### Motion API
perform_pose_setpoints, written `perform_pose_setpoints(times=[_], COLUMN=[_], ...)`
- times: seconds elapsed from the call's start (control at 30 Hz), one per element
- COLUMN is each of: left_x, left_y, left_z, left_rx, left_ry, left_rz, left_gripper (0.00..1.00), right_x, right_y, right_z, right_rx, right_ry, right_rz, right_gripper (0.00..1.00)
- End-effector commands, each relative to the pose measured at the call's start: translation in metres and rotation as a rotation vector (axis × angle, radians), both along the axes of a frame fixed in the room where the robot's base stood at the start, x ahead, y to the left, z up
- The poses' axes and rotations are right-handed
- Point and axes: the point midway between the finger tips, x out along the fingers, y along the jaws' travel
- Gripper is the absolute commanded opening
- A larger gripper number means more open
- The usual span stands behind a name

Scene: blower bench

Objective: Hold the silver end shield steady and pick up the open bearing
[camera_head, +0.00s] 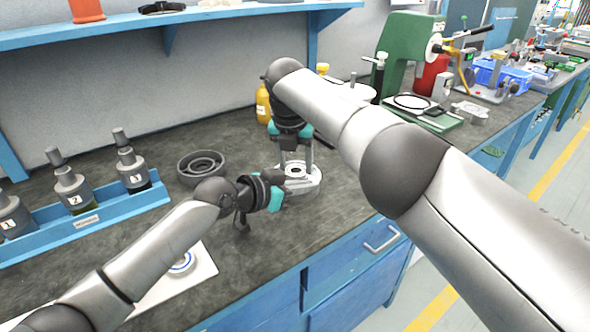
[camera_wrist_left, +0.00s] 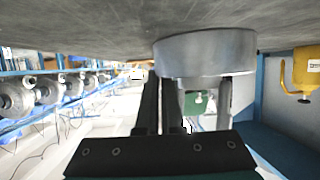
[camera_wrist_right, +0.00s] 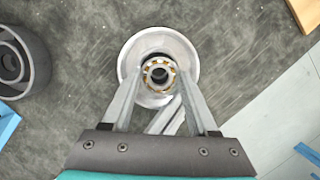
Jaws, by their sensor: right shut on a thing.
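The silver end shield (camera_head: 300,183) lies on the dark bench top as a round, shallow metal piece; it also shows in the right wrist view (camera_wrist_right: 131,58). The open bearing (camera_wrist_right: 159,73), a small ring with a brass-coloured cage, is at its centre. My right gripper (camera_wrist_right: 160,72) points down from above and is shut on the bearing. My left gripper (camera_head: 283,184) comes in low from the left, its fingers at the shield's rim. In the left wrist view its dark fingers (camera_wrist_left: 160,80) are close together beside the shield (camera_wrist_left: 205,55); whether they grip the rim is unclear.
A dark ringed part (camera_head: 201,167) stands left of the shield. A blue rack (camera_head: 95,222) with numbered grey parts is further left. A white sheet (camera_head: 205,265) lies near the front edge. A yellow bottle (camera_head: 263,104) and green press (camera_head: 405,45) stand behind.

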Motion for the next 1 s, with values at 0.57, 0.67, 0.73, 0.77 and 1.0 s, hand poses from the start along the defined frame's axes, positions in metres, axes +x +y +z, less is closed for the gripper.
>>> perform_pose_setpoints(times=[0.57,0.67,0.73,0.77,1.0], left_x=[0.0,0.0,0.0,0.0,0.0], left_y=[0.003,0.004,0.004,0.004,0.004], left_z=[-0.003,-0.004,-0.004,-0.004,-0.003], left_rx=[0.008,0.009,0.009,0.009,0.008], left_ry=[0.006,0.007,0.007,0.007,0.006], left_rz=[0.004,0.004,0.005,0.005,0.004], left_gripper=[0.0,0.0,0.0,0.0,0.3], right_x=[0.002,0.002,0.002,0.002,0.002], right_y=[0.002,0.002,0.002,0.002,0.002], right_z=[0.08,0.08,0.08,0.08,0.08], right_rx=[0.003,0.003,0.003,0.003,0.003], right_ry=[-0.011,-0.011,-0.011,-0.012,-0.012], right_rz=[0.004,0.004,0.004,0.004,0.004], right_gripper=[0.0,0.0,0.0,0.0,0.0])
